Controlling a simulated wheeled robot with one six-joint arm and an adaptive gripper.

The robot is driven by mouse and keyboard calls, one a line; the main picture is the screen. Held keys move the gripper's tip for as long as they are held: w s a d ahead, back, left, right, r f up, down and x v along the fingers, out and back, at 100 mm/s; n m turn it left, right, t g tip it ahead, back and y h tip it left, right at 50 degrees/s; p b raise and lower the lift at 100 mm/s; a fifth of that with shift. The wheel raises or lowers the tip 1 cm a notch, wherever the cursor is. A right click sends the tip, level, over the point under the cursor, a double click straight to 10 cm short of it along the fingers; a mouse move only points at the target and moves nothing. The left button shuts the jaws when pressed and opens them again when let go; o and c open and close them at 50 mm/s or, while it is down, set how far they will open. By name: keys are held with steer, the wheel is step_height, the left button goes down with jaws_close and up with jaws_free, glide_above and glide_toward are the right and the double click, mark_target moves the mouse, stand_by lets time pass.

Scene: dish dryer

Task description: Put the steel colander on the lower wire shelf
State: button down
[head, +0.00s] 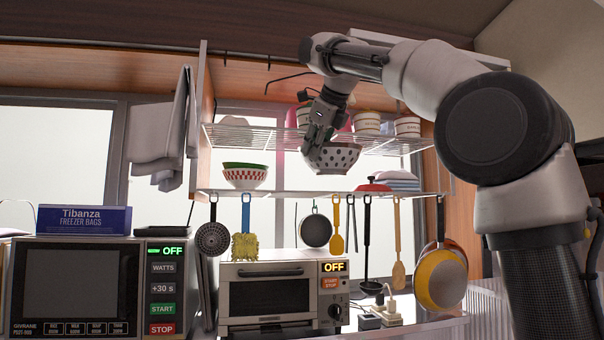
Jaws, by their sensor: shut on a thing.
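My gripper (312,143) points down in front of the rack and is shut on the left rim of a pale bowl with dark round spots, which I take as the steel colander (336,160). The colander is roughly upright, its opening facing up. In the picture its base is a little above the front edge of the lower wire shelf (300,192), with a gap between. How deep it is over the shelf I cannot tell. My fingers hide part of its left rim.
The shelf middle looks clear. The upper wire shelf (240,136) carries cups (367,122). Utensils hang below, above a toaster oven (280,297).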

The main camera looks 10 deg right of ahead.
steer(key=w, duration=0.3)
steer(key=w+a, duration=0.1)
steer(key=w, duration=0.5)
steer(key=shift+w+a+r, duration=0.1)
steer(key=shift+a+r, duration=0.05)
steer(key=shift+a, duration=0.05)
steer(key=shift+w+a, duration=0.1)
steer(key=shift+w, duration=0.5)
steer(key=shift+f, duration=0.25)
steer(key=shift+f, duration=1.6)
steer(key=c, duration=1.5)
jaws_free()
